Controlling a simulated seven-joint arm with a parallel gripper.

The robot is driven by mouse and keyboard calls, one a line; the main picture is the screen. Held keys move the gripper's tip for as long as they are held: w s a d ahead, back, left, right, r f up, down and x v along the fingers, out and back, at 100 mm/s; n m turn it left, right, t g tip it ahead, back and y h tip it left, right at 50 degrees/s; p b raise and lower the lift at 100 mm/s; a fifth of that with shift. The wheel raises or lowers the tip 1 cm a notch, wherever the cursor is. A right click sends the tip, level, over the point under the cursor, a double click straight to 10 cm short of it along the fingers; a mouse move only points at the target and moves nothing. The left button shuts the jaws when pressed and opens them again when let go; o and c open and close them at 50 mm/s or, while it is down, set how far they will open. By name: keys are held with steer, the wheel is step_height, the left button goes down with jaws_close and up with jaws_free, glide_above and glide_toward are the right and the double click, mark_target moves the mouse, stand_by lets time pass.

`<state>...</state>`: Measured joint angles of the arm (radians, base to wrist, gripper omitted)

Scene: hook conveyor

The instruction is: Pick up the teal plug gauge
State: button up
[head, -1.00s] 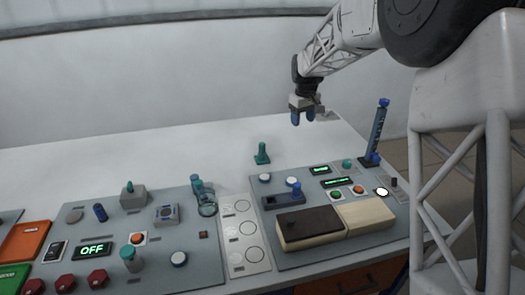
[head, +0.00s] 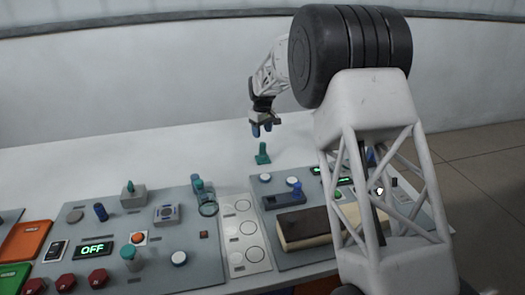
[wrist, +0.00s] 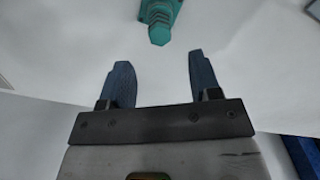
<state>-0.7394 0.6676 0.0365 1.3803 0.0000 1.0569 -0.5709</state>
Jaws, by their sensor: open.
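The teal piece that I take for the plug gauge (head: 262,155) stands upright on the white table behind the panels, with a wider foot and a narrower top. In the wrist view the teal gauge (wrist: 160,22) shows at the top edge, partly cut off, just beyond and roughly centred between the fingertips. My gripper (head: 262,129) points down, a little above the gauge in the head view. Its two blue fingers (wrist: 160,63) are apart with nothing between them.
A grey panel on the left holds a teal-topped grey block (head: 132,197), a clear ring holder (head: 207,208) and an OFF display (head: 92,250). A right panel carries a dark-and-cream box (head: 300,228). The table around the gauge is clear.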

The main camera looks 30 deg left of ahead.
mark_target(263, 143)
steer(key=shift+f, duration=0.1)
steer(key=shift+f, duration=1.25)
steer(key=shift+d+f, duration=0.15)
steer(key=shift+f, duration=2.4)
steer(key=shift+c, duration=0.3)
steer(key=c, duration=1)
